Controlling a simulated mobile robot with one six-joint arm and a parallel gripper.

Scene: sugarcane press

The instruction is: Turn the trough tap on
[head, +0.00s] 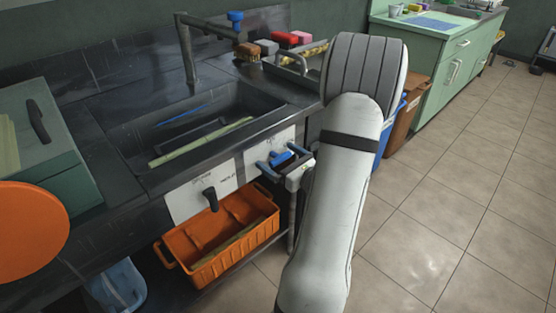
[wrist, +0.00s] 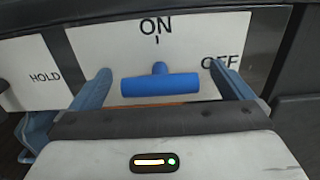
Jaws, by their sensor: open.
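A blue T-shaped handle (wrist: 160,82) sits on a white panel (wrist: 100,45) on the sink unit's front. Its crossbar lies level and its short stem points up below the word ON; OFF is to its right. The handle also shows in the head view (head: 281,157). My gripper (wrist: 159,69) is open, with one blue-grey finger on each side of the handle and gaps between. In the head view my gripper (head: 279,160) is in front of the panel. A tall grey tap (head: 189,55) stands behind the dark trough (head: 250,101); a blue knob (head: 235,18) is beside it.
A black lever (head: 211,198) is on the panel left of my gripper. An orange crate (head: 193,268) sits below on a shelf. The tiled floor (head: 450,200) at right is clear.

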